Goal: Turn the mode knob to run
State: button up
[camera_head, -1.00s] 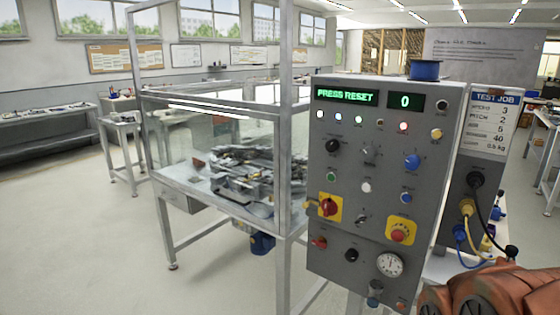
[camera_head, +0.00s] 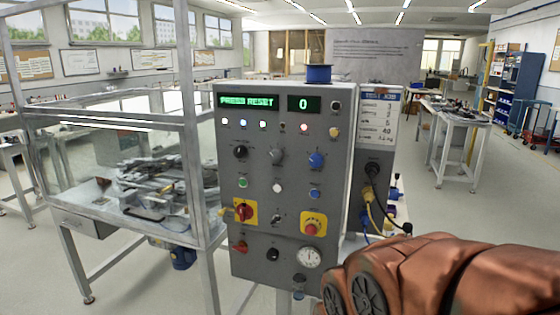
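The grey control panel (camera_head: 262,205) stands upright near the middle of the head view. Its green displays read "PRESS RESET" and "0". Three rotary knobs sit in a row below the lamps: a black knob (camera_head: 240,152), a grey knob (camera_head: 276,156) and a blue knob (camera_head: 316,159). Their labels are too small to read, so I cannot tell which is the mode knob. A red switch on a yellow plate (camera_head: 243,212) and a red button on a yellow plate (camera_head: 312,228) sit lower. My copper-coloured arm shows at the lower right; my gripper is out of view.
A framed, clear-walled machine table (camera_head: 192,120) stands directly left of the panel. A sign reading "TEST JOB" (camera_head: 379,118) and plugged cables (camera_head: 372,205) are on the panel's right side. A workbench (camera_head: 462,128) stands farther right, with open floor (camera_head: 500,215) in front.

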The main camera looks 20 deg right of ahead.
aim_at(240, 152)
jog(key=u, duration=0.45)
jog(key=k, duration=1.05)
jog(key=z, duration=0.2)
jog(key=i, duration=1.3)
jog(key=u, duration=1.15)
jog(key=i, duration=0.3)
jog(key=u, duration=0.25)
